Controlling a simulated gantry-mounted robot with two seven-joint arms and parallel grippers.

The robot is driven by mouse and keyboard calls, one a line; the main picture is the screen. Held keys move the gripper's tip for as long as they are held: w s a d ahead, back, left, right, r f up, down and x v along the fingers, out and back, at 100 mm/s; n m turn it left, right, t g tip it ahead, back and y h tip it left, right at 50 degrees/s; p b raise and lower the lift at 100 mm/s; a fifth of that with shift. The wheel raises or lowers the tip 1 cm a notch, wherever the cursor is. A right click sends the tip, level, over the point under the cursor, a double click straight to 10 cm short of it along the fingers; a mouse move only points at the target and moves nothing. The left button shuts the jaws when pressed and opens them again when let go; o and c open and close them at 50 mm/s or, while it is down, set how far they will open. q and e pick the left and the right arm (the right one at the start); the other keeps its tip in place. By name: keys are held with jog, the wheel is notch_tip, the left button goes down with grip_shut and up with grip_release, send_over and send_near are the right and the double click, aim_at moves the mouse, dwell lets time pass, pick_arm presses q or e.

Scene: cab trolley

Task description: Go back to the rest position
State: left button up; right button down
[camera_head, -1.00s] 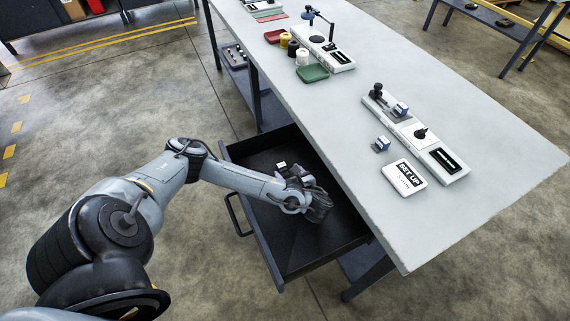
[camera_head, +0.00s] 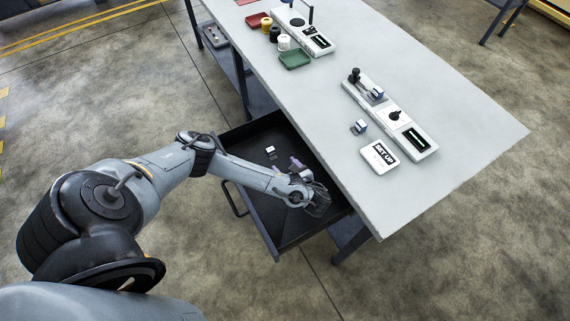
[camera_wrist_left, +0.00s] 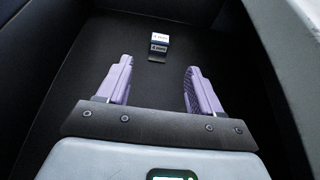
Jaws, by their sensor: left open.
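My left gripper (camera_head: 286,165) reaches over the open dark drawer (camera_head: 243,133) under the table. In the left wrist view its two purple fingers (camera_wrist_left: 160,78) stand wide apart with nothing between them. My right gripper is not in view.
The grey table (camera_head: 455,115) stands over the drawer. The drawer walls surround my gripper.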

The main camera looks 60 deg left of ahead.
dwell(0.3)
pick_arm(q)
jog(key=s+d+h, duration=0.1)
jog(key=d, duration=0.2)
jog(key=d+f+h, duration=0.1)
jog(key=d+h, duration=0.1)
jog(key=d, duration=0.2)
jog(key=s+d+h, duration=0.1)
jog(key=d, duration=0.2)
jog(key=shift+s+d+f+n+t+h, duration=0.2)
jog(key=shift+s+n+t+h, duration=0.1)
jog(key=shift+s+n+h, duration=0.1)
jog(key=d+h, duration=0.1)
jog(key=s+d+r+n+h, duration=0.1)
jog(key=d, duration=0.1)
jog(key=s+d+r+b, duration=0.1)
jog(key=shift+d+n+h, duration=0.25)
jog(key=shift+n+h, duration=0.15)
jog(key=s+d+r+n+t+h+p, duration=0.15)
jog(key=s+d+r+n+h, duration=0.25)
jog(key=s+r+n+h, duration=0.65)
notch_tip(320, 180, up, 30)
jog(key=w+n+y+p, duration=0.1)
jog(key=n+y+p, duration=0.2)
jog(key=p, duration=3)
jog(key=shift+w+a+r+t+y, duration=0.15)
jog(key=shift+r+t+y, duration=0.15)
jog(key=shift+y, duration=0.35)
jog(key=shift+n, duration=0.25)
